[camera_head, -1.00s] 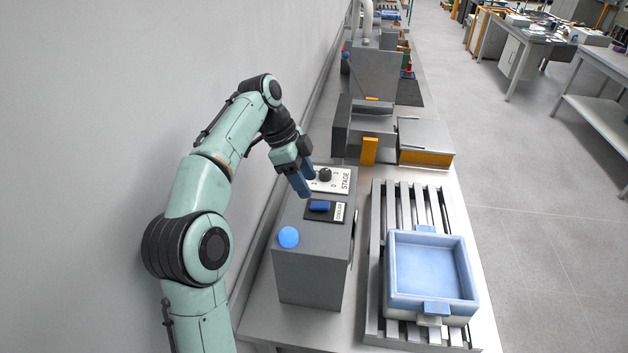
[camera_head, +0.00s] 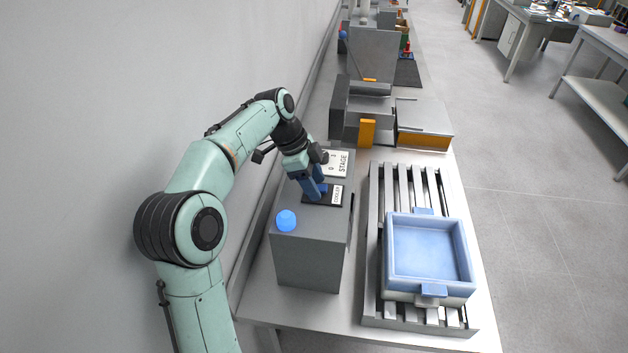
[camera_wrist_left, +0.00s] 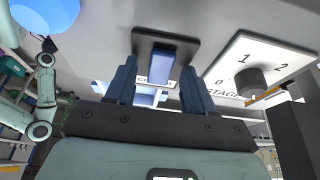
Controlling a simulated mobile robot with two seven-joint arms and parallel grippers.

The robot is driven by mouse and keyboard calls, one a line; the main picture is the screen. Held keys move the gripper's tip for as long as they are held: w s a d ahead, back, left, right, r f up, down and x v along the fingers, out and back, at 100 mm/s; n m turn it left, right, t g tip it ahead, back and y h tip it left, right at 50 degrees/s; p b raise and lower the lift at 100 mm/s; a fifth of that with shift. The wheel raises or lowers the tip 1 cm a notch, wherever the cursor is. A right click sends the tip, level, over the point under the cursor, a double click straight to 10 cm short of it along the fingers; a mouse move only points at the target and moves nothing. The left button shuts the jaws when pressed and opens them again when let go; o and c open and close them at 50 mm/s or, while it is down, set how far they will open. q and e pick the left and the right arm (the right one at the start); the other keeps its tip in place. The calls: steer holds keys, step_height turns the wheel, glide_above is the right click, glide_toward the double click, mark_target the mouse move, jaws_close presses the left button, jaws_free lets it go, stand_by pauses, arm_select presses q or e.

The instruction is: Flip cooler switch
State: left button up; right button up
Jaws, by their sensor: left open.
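The cooler switch (camera_head: 323,187) is a blue rocker on a black plate (camera_head: 308,198) labelled COOLER, on top of a grey control box (camera_head: 308,255). In the left wrist view the blue switch (camera_wrist_left: 161,60) shows between the two blue fingers. My left gripper (camera_head: 314,190) is open, with its fingertips right at the switch, one on either side of it. I cannot tell whether they touch it. The fingers hide part of the switch in the head view. My right gripper is not in view.
A STAGE dial plate (camera_head: 339,164) lies just behind the switch; its knob (camera_wrist_left: 250,82) shows in the left wrist view. A blue dome button (camera_head: 286,220) sits at the box's front. A blue tray (camera_head: 430,290) stands on rollers to the right. A wall rises at the left.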

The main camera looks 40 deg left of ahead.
arm_select(q)
jaws_close()
steer(key=y, duration=0.1)
steer(key=d+g+y, duration=0.1)
steer(key=shift+w+r+y, duration=0.1)
steer(key=shift+w+y, duration=0.15)
steer(key=shift+y, duration=0.05)
steer(key=shift+g+y, duration=0.7)
steer(key=shift+y, duration=0.1)
jaws_free()
